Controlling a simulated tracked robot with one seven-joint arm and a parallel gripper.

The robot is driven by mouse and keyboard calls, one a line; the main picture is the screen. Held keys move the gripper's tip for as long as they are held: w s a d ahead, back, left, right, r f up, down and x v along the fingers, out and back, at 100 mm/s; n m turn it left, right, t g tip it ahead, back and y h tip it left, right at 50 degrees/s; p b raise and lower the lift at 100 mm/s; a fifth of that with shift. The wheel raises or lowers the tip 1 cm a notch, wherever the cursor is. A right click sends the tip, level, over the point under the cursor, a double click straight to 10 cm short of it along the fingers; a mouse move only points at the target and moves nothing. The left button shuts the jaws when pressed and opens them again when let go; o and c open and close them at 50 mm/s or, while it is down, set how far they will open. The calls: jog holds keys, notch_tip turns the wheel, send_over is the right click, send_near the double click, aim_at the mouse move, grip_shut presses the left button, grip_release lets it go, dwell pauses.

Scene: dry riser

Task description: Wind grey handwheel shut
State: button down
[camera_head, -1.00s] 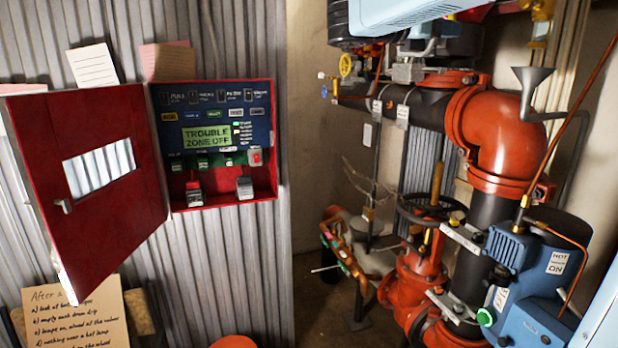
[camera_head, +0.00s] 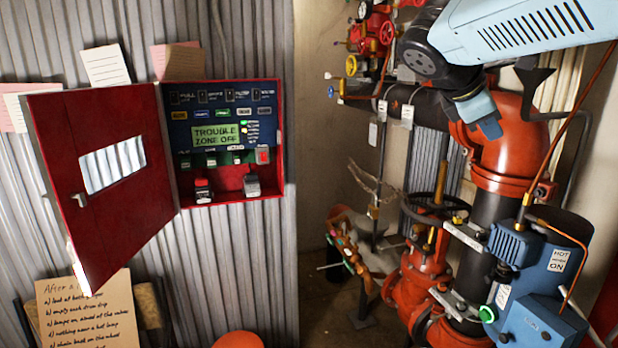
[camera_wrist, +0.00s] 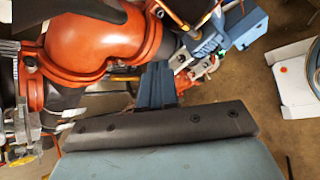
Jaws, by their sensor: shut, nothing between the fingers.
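A dark grey handwheel (camera_head: 408,206) sits flat on top of a red valve (camera_head: 412,285), right of centre in the head view. A yellowish stem rises through it. My gripper (camera_head: 488,122) hangs at the upper right in the head view, in front of the big red pipe elbow, above and to the right of the handwheel and apart from it. In the wrist view my gripper (camera_wrist: 156,72) shows as blue fingers pressed together, shut and empty. I cannot make out the handwheel clearly in the wrist view.
The red elbow (camera_head: 515,140) and dark pipe are close to my arm. A blue motor box (camera_head: 545,265) stands right of the valve. Small coloured handwheels (camera_head: 375,28) are at the top. A red cabinet (camera_head: 105,175) hangs open at left.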

jog(key=s+a+f+m+y, duration=0.4)
jog(key=s+f+m, duration=0.2)
jog(key=f+m, duration=0.1)
jog(key=s+a+f+m+t+y, duration=0.1)
jog(key=s+a+f+m+y, duration=0.3)
jog(key=f+m, duration=0.3)
jog(key=shift+s+a+f+y, duration=0.15)
jog(key=shift+s+f+y, duration=0.55)
jog(key=shift+s, duration=0.15)
jog(key=shift+a, duration=0.1)
jog(key=a, duration=0.2)
jog(key=s+a, duration=0.1)
jog(key=shift+s+a, duration=0.1)
jog(key=shift+a, duration=0.25)
jog(key=c, duration=1.8)
grip_release()
jog(key=shift+c, duration=0.2)
